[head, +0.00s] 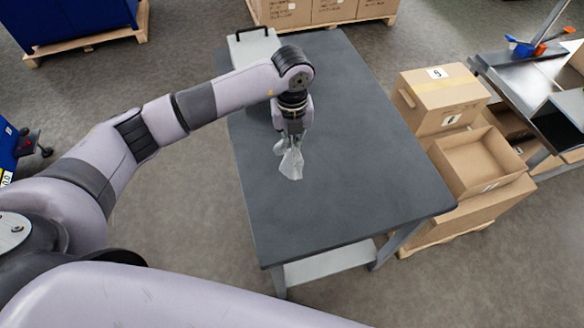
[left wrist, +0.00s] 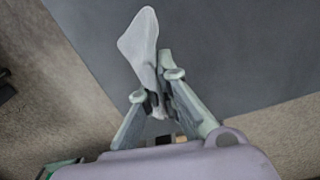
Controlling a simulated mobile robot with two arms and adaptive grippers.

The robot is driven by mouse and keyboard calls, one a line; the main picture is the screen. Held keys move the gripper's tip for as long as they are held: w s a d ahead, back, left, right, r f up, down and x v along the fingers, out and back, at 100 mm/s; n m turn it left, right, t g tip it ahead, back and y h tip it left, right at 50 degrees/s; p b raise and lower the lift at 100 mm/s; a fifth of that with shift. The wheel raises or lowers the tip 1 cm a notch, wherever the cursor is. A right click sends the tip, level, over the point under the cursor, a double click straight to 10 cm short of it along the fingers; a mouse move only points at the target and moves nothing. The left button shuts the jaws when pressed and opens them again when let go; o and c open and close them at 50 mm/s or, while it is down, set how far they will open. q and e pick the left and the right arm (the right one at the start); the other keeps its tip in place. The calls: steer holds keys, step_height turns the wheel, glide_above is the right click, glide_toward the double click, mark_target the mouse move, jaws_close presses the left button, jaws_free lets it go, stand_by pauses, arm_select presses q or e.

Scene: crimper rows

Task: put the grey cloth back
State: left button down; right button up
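The grey cloth (head: 291,163) is a small pale, crumpled piece hanging from my left gripper (head: 292,135) over the dark table top (head: 340,150). In the left wrist view the cloth (left wrist: 140,42) sticks out past the fingertips of the left gripper (left wrist: 158,88), with its lower part pinched between the fingers. I cannot tell whether the cloth's lower end touches the table. My right gripper is not in view.
A grey case (head: 252,50) with a black handle stands at the table's far left, partly behind my arm. Cardboard boxes (head: 445,95) and an open carton (head: 475,160) stand right of the table. The table's right and near parts are clear.

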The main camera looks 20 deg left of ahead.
arm_select(q)
step_height(320, 180, down, 3)
steer(key=shift+f, duration=0.35)
steer(key=c, duration=2.2)
jaws_free()
steer(key=o, duration=1.1)
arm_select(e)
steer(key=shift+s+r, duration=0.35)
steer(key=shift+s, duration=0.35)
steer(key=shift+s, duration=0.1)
arm_select(q)
step_height(320, 180, up, 12)
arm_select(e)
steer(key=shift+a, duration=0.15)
arm_select(q)
steer(key=shift+f, duration=0.1)
